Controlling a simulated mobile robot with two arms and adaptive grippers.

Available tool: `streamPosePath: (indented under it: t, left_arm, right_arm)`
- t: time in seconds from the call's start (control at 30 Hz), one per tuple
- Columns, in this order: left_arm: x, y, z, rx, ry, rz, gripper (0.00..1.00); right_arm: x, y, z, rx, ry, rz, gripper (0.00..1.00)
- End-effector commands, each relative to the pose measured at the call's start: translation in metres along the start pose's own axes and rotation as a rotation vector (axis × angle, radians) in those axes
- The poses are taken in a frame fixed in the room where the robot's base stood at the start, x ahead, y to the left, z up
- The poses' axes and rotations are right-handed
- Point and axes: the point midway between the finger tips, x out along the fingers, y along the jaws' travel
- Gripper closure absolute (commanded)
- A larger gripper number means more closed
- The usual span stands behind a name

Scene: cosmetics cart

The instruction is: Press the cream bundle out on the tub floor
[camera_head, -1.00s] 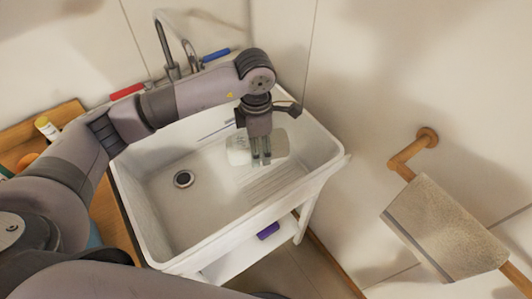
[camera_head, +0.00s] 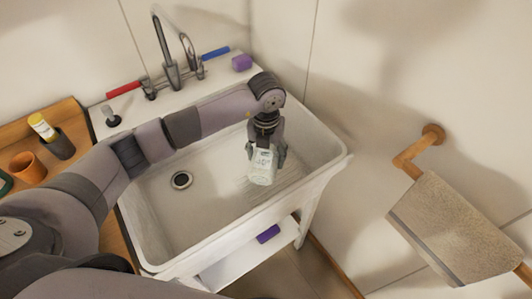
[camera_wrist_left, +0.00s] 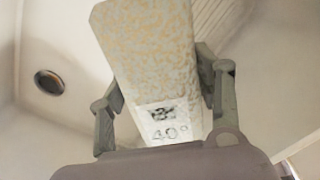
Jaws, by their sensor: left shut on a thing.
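The cream bundle (camera_head: 262,168) is in my left gripper (camera_head: 266,152), over the right part of the white tub (camera_head: 215,208). In the left wrist view the bundle (camera_wrist_left: 150,55) is long, pale and speckled, with a printed "40°" label. The left gripper's fingers (camera_wrist_left: 165,105) are shut on either side of it. The bundle's far end points away from the wrist, towards the tub floor; whether it touches the floor I cannot tell. The drain (camera_head: 182,180) is uncovered in the left of the tub. My right gripper is not in view.
A tap (camera_head: 168,65) stands at the back rim, with a red item (camera_head: 123,89), a blue item (camera_head: 215,54) and a purple block (camera_head: 242,62). A purple item (camera_head: 268,234) lies on the shelf below. A towel (camera_head: 450,225) hangs right. The tub's left floor is clear.

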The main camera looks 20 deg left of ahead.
Motion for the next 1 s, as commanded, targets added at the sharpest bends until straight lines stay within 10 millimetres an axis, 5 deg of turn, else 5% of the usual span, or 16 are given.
streamPosePath:
  t: [0.7,1.0]
  left_arm:
    - [0.089,0.0,0.0,0.002,0.0,-0.002,0.63]
    - [0.109,0.0,0.0,0.001,-0.001,-0.001,0.63]
  right_arm:
    - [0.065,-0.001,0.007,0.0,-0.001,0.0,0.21]
    - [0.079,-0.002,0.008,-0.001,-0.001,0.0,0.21]
